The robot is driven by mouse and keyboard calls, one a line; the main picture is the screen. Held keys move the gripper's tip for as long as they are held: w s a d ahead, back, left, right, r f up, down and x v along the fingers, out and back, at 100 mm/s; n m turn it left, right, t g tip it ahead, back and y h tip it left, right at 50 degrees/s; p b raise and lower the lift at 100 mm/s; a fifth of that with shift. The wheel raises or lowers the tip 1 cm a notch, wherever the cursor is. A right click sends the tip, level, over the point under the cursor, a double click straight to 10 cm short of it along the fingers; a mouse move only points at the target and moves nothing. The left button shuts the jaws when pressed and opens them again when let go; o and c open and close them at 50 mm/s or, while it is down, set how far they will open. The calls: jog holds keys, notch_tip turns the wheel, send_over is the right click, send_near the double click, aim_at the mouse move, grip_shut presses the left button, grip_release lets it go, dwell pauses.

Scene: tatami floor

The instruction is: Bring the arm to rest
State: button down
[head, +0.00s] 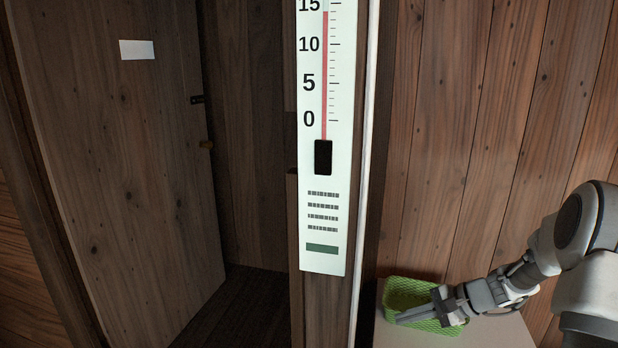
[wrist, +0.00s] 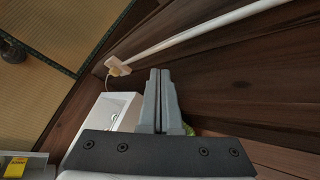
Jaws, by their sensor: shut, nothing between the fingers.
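My gripper (head: 404,318) is at the lower right of the head view, at the end of my arm, which reaches in from the right edge. It is in front of a green basket (head: 408,290) and partly hides it. In the wrist view my gripper (wrist: 160,72) points away from the camera with its two grey fingers together and nothing between them. A bit of green (wrist: 188,130) shows beside the fingers there. I cannot tell whether the gripper touches the basket.
A thermometer board (head: 322,250) hangs on a wooden post. Left of it a wooden door (head: 110,160) stands open to a dark space. The basket stands on a pale surface (head: 500,335). The wrist view shows tatami (wrist: 50,40), a white box (wrist: 122,103) and a white pole (wrist: 200,40).

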jog(key=s+a+r+n+g+h, duration=0.1)
jog(key=s+a+r+n+h, duration=0.3)
jog(key=r, duration=0.4)
jog(key=s+a+r+n+h, duration=0.2)
jog(key=s+a+r+n, duration=0.1)
jog(key=s+r, duration=0.4)
jog(key=s+a+r+n+t+h+p, duration=0.1)
jog(key=s+r+n+h, duration=0.15)
jog(key=s, duration=0.55)
jog(key=s+a+r+n+t+h, duration=0.1)
jog(key=s+r+n, duration=0.25)
jog(key=s, duration=0.55)
notch_tip(320, 180, up, 15)
jog(key=p, duration=1.5)
jog(key=shift+r+p, duration=0.15)
jog(key=shift+p, duration=0.25)
jog(key=shift+y, duration=0.25)
